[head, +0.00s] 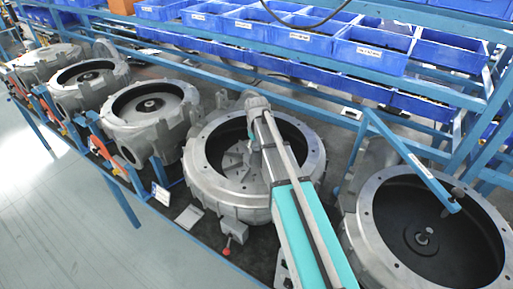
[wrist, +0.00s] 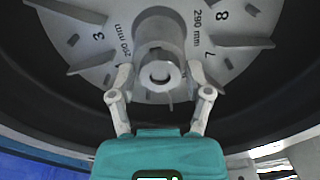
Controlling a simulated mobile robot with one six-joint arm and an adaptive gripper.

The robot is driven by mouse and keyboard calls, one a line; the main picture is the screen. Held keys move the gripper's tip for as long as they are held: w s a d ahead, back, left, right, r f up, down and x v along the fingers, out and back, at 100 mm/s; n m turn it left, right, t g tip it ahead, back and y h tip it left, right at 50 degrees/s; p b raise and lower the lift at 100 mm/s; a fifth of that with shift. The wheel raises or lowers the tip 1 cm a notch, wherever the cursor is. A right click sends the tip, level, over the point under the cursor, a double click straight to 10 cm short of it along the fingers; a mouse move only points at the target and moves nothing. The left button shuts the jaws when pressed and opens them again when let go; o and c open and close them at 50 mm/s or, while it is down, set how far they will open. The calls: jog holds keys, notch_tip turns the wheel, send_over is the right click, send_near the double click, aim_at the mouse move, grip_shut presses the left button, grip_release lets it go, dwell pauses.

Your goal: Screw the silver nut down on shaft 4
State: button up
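My arm reaches over a grey blower housing (head: 313,150) right of the middle in the head view; my gripper's tips are hidden inside it. A bladed impeller disc (head: 232,165) lies in this housing. In the wrist view the disc (wrist: 235,40) carries printed numbers and a raised central hub (wrist: 160,32). The silver nut (wrist: 147,86) is at the hub's near end, between the two fingertips of my gripper (wrist: 160,78). The fingers appear to press on its sides. I cannot tell how far it sits on shaft 4, since the shaft's thread is hidden.
Another open housing (head: 357,220) stands at the right, with a blue bar above it. More housings (head: 140,143) stand in a row to the left. Blue bins (head: 372,58) fill the rack behind. A small red-handled part (head: 228,243) sticks out in front of the housing.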

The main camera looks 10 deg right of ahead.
jog(key=c, duration=0.6)
jog(key=o, duration=1)
jog(key=shift+r, duration=0.1)
notch_tip(320, 180, up, 9)
jog(key=p, duration=0.9)
jog(key=shift+r, duration=0.15)
